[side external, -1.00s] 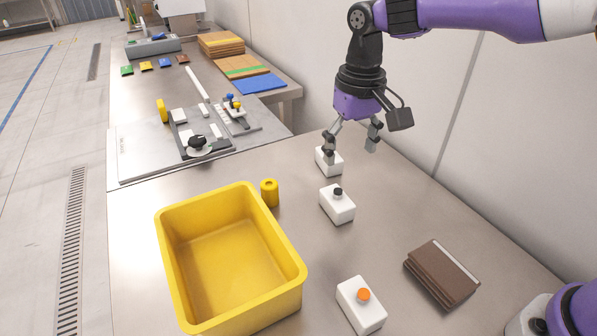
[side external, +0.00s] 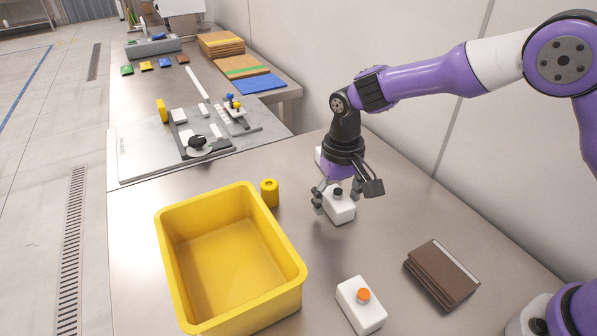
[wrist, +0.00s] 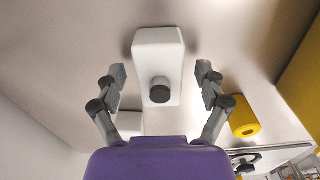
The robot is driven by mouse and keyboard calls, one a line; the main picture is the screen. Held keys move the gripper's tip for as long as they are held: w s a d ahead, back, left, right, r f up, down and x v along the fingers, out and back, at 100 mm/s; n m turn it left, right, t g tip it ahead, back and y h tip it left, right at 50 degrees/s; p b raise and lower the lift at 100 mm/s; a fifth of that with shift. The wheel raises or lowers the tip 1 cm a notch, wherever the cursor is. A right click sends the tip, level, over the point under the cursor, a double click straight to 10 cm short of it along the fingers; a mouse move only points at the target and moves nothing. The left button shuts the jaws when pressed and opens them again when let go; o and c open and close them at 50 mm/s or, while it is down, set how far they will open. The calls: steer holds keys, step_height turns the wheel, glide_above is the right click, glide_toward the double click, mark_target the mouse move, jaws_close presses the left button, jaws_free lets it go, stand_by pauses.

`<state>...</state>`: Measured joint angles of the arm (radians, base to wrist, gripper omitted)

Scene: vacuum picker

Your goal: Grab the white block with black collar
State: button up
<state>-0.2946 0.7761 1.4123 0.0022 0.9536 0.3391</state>
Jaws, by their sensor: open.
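The white block with black collar (side external: 342,211) stands on the metal table. In the wrist view the white block (wrist: 158,48) lies between my two fingers, its round black collar (wrist: 160,91) facing the camera. My gripper (side external: 336,201) is open, with a finger on either side of the block; in the wrist view the gripper (wrist: 160,74) shows gaps between both fingers and the block. Whether the fingertips touch the table is unclear.
A yellow bin (side external: 172,268) and a yellow cylinder (side external: 269,194) stand to the left. A white block with an orange top (side external: 358,309) stands in front. Another white block (side external: 319,158) is partly hidden behind my gripper. Brown folded pieces (side external: 441,273) lie at right.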

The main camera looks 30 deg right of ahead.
steer(key=c, duration=1.3)
steer(key=shift+r, duration=0.1)
